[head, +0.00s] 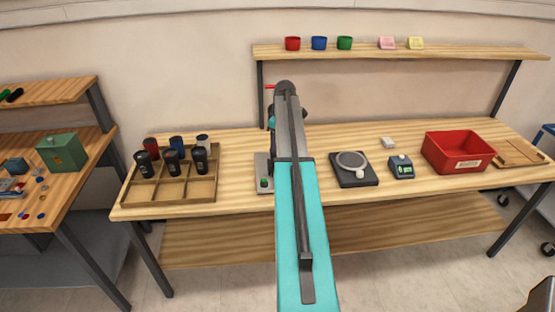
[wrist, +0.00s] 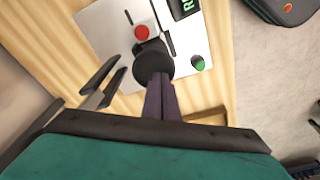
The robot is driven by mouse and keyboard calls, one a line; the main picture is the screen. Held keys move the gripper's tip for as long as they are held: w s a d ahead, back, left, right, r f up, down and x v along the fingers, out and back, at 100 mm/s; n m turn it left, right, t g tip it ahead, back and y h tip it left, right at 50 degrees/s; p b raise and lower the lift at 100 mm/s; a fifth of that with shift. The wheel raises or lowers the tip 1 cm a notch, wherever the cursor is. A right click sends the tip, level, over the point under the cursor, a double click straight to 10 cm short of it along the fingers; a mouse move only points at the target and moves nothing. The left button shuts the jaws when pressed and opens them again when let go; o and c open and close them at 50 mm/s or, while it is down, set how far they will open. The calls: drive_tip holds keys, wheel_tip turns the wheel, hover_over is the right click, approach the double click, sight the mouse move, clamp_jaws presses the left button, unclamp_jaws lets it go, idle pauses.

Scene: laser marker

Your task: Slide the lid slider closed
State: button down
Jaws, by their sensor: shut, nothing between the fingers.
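My gripper (wrist: 160,84) is shut and empty. Its narrow dark fingers reach up from the bottom of the wrist view and end at a round black part (wrist: 152,62), which looks like a lid seen from above. The fingertips overlap its near edge; I cannot tell whether they touch it. No lid slider can be made out. The black part appears over the edge of the laser marker's pale base (wrist: 105,28), near a red round piece (wrist: 141,32) and a green button (wrist: 198,63). In the head view my arm hides most of the laser marker (head: 263,170) and my fingers.
A divided wooden tray (head: 140,190) with several dark-lidded tumblers (head: 200,160) stands to the left. A black scale-like device (head: 352,180), a small display box (head: 401,167) and a red bin (head: 458,152) stand to the right. Grey prongs (wrist: 97,85) show left of my fingers.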

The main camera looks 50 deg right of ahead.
drive_tip(key=shift+w+d+f, duration=0.1)
drive_tip(key=shift+w+d, duration=0.45)
drive_tip(key=shift+w, duration=0.1)
idle(1.7)
drive_tip(key=shift+r, duration=0.2)
wheel_tip(320, 180, up, 7)
drive_tip(key=p, duration=0.3)
idle(1.2)
drive_tip(key=shift+a+f, duration=0.1)
drive_tip(key=shift+f, duration=0.1)
idle(0.3)
